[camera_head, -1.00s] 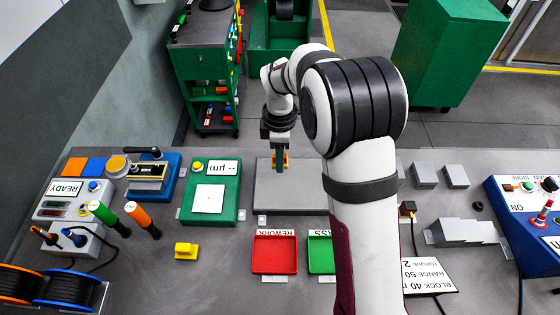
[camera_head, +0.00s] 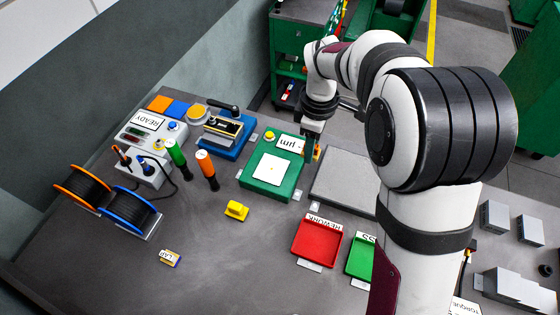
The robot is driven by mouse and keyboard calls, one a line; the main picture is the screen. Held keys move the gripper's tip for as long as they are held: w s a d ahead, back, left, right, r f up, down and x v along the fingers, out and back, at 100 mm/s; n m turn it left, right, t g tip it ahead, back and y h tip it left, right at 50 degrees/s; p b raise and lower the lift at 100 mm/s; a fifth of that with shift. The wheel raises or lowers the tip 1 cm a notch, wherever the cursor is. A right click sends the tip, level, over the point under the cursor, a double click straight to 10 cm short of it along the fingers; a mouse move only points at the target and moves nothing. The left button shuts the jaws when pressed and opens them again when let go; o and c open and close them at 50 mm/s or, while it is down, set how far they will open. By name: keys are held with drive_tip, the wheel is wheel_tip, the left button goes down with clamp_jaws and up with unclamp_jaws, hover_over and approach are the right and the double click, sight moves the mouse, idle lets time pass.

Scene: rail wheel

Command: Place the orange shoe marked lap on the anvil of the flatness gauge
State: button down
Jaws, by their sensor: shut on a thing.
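My gripper (camera_head: 311,151) is shut on a small orange piece (camera_head: 317,153), mostly hidden by the fingers; no marking on it can be read. The flatness gauge (camera_head: 256,183) is the green box with a "µm" display. Its anvil looks to be the white square (camera_head: 273,169) on top. My gripper is above the gauge's back right side, near the grey plate, and to the right of the anvil. A small block with a white face lettered LAP (camera_head: 170,258) lies apart at the front left of the bench.
A yellow block (camera_head: 236,210) lies in front of the gauge. The red REWORK tray (camera_head: 317,243) and a green tray (camera_head: 361,257) stand to the right. A grey plate (camera_head: 345,185) lies beside the gauge. Green and orange handled tools (camera_head: 206,168) stand upright at left.

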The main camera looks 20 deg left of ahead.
hover_over(272, 169)
drive_tip(key=f, duration=0.5)
drive_tip(key=shift+d+f, duration=0.2)
drive_tip(key=shift+a+f, duration=0.15)
drive_tip(key=shift+f, duration=0.95)
drive_tip(key=shift+a+f, duration=0.1)
drive_tip(key=shift+f, duration=0.95)
drive_tip(key=shift+f, duration=0.1)
drive_tip(key=c, duration=0.5)
unclamp_jaws()
drive_tip(key=shift+c, duration=0.2)
wheel_tip(272, 169, up, 12)
